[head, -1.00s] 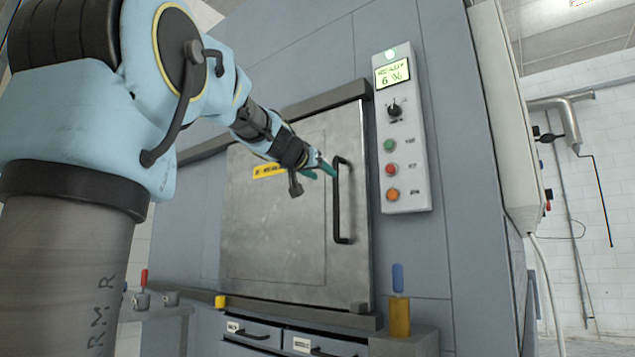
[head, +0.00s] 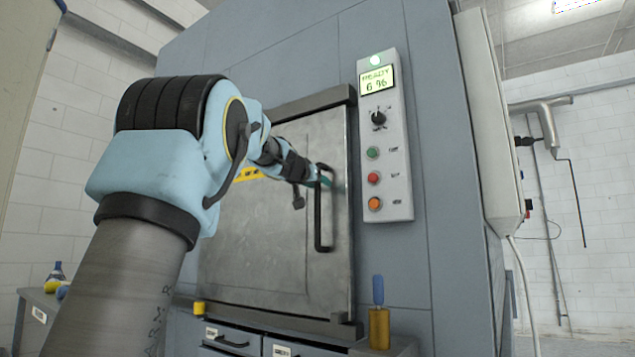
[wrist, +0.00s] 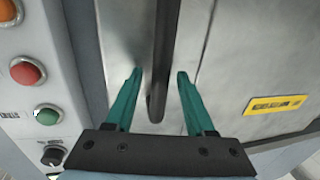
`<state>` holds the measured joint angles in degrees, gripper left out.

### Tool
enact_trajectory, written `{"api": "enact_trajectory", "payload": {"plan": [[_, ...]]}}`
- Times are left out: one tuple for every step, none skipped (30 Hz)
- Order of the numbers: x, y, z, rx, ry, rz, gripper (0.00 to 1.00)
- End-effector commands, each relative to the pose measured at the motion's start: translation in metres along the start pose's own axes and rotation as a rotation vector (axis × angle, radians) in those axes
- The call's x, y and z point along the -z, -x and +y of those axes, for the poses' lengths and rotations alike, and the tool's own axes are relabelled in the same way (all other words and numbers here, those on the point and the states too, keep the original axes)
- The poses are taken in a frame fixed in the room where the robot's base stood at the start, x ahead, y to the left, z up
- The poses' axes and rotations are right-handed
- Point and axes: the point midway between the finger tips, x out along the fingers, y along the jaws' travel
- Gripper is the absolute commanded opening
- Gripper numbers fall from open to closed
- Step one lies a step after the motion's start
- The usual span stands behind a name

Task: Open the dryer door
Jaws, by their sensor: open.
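The dryer door (head: 270,245) is a grey metal panel and looks shut. Its black bar handle (head: 318,215) stands upright near the door's right edge. My gripper (head: 326,178) is at the upper part of the handle in the head view. In the wrist view, the teal fingers of my gripper (wrist: 158,78) are open, one on each side of the dark handle (wrist: 161,60). A gap shows between the handle and each finger. In the head view my arm covers the door's upper left part, and the fingertips are small.
A control panel (head: 385,140) with a lit display, a knob and green, red and orange buttons is right of the door. A side bench (head: 38,305) with bottles is at the lower left.

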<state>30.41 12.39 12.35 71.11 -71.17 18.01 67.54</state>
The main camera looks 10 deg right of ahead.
Motion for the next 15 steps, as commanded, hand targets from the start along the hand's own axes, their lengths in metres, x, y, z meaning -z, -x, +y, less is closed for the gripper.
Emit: {"api": "enact_trajectory", "payload": {"plan": [[0.0, -0.0002, 0.0, 0.0, 0.0, 0.0, 0.55], [0.0, -0.0001, 0.0, 0.0, 0.0, 0.0, 0.55], [-0.0001, 0.0, 0.0, 0.0, 0.0, 0.0, 0.55], [-0.0001, 0.0001, 0.0, 0.0, 0.0, 0.0, 0.55], [-0.0001, 0.0001, 0.0, 0.0, 0.0, 0.0, 0.55], [-0.0001, 0.0001, 0.0, 0.0, 0.0, 0.0, 0.52], [-0.0001, 0.0002, 0.0001, 0.0, 0.0, 0.0, 0.49], [-0.0001, 0.0002, 0.0, 0.0, 0.0, 0.0, 0.46], [0.0, 0.0002, 0.0, 0.0, 0.0, 0.0, 0.41], [0.0, 0.0003, 0.0, 0.0, 0.0, 0.0, 0.38], [0.0, 0.0003, 0.0001, 0.0, 0.0, 0.0, 0.34], [0.0, 0.0003, 0.0, 0.0, 0.0, 0.0, 0.3], [0.0, 0.0003, 0.0, 0.0, 0.0, 0.0, 0.26], [0.0, 0.0003, 0.0001, 0.0, 0.0, 0.0, 0.23], [0.0, 0.0003, 0.0001, 0.0, 0.0, 0.0, 0.18]]}}
